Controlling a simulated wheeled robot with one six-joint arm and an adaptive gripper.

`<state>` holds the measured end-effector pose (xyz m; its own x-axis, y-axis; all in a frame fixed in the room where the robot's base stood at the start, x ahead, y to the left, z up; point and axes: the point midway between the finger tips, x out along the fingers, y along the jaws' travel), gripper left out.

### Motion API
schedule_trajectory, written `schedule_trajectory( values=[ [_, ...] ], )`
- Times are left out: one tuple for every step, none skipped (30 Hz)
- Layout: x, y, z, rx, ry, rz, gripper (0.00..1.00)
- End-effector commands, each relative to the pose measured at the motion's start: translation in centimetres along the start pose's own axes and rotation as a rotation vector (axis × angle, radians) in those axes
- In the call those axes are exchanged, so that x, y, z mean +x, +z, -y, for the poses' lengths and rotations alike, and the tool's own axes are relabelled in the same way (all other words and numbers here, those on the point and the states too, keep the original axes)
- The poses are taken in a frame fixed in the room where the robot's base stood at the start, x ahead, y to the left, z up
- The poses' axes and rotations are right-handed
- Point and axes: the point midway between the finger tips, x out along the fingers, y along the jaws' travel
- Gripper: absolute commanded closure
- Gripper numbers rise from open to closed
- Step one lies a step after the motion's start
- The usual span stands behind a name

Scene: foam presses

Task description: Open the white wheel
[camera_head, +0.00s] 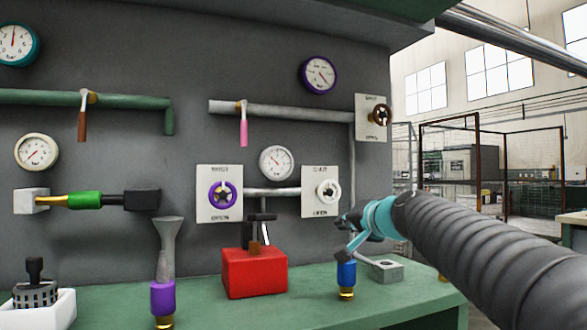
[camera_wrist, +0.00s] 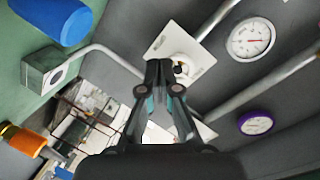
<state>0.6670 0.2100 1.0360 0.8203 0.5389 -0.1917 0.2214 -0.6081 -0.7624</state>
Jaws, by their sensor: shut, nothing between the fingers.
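The white wheel (camera_head: 327,191) sits on a pale square plate (camera_head: 309,210) marked with shut and open labels, on the grey wall panel. My gripper (camera_head: 342,221) is just below and right of this plate in the head view, with my arm reaching in from the right. In the wrist view my gripper (camera_wrist: 159,63) is shut and empty, its fingertips pointing at the plate (camera_wrist: 200,55). The fingers partly hide the white wheel (camera_wrist: 182,66) there. I cannot tell whether they touch it.
A purple wheel (camera_head: 223,194) is left of the white one, joined by a pipe; a brown wheel (camera_head: 380,115) is at upper right. A red box (camera_head: 254,273), a blue-handled part (camera_head: 346,275) and a grey block (camera_head: 386,271) stand on the green bench (camera_head: 420,296) below.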

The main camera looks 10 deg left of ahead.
Motion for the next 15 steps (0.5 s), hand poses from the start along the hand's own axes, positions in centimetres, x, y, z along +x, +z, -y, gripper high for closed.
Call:
schedule_trajectory(
  values=[
    [1.9, -0.9, 1.0, 0.032, -0.037, -0.021, 1.0],
    [2.7, -1.4, 1.7, 0.05, -0.058, -0.033, 1.0],
    [3.6, -2.0, 2.4, 0.073, -0.082, -0.048, 1.0],
    [4.2, -2.4, 2.9, 0.089, -0.099, -0.058, 1.0],
    [4.7, -2.7, 3.3, 0.102, -0.113, -0.066, 1.0],
    [5.2, -3.1, 3.8, 0.118, -0.129, -0.077, 1.0],
    [5.6, -3.3, 4.0, 0.128, -0.138, -0.082, 1.0],
    [5.8, -3.5, 4.3, 0.137, -0.147, -0.088, 1.0],
    [6.1, -3.7, 4.5, 0.145, -0.155, -0.092, 1.0],
    [6.3, -3.8, 4.7, 0.15, -0.16, -0.094, 1.0],
    [6.5, -3.9, 4.8, 0.154, -0.164, -0.096, 1.0],
    [6.7, -4.0, 5.0, 0.157, -0.166, -0.098, 1.0],
    [6.8, -4.0, 5.0, 0.158, -0.167, -0.099, 1.0],
    [7.0, -4.1, 5.1, 0.158, -0.168, -0.099, 1.0],
    [7.2, -4.2, 5.2, 0.158, -0.167, -0.099, 1.0]
  ],
)
